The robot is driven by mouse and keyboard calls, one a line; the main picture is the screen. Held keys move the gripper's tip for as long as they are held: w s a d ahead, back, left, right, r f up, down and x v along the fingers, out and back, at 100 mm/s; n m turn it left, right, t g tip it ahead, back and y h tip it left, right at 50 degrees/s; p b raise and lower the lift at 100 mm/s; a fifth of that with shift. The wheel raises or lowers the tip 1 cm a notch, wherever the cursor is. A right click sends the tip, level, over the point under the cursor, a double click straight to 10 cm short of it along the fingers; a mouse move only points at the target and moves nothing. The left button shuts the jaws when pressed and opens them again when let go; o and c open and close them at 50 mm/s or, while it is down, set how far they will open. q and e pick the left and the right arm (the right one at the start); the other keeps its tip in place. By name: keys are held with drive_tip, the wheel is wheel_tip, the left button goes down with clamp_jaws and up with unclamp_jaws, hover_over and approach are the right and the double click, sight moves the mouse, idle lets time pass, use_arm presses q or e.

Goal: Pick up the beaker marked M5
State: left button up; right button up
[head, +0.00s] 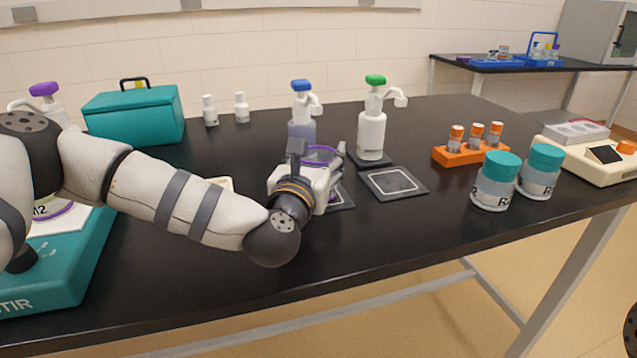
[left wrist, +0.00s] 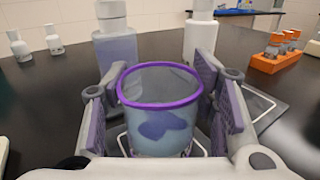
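A clear beaker with a purple rim (left wrist: 160,132) stands upright on a dark square mat (head: 343,200) with a pale outline, below a blue-topped dispenser (head: 302,125). In the head view the beaker's rim (head: 321,154) shows behind my left gripper, which hides most of the rest. My left gripper (left wrist: 162,105) is around the beaker, one finger on each side. The fingers look open, with the pads close to the wall; contact is hard to tell. No M5 mark is readable on this beaker. My right gripper is in neither view.
A green-topped dispenser (head: 373,130) stands right of the beaker, with an empty mat (head: 394,183) in front. Two teal-lidded jars (head: 493,192) and an orange rack of vials (head: 462,155) are further right. A teal stirrer (head: 75,265) is at left. The front middle is clear.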

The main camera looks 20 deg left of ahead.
use_arm(q)
clamp_jaws()
drive_tip(key=shift+r, duration=0.1)
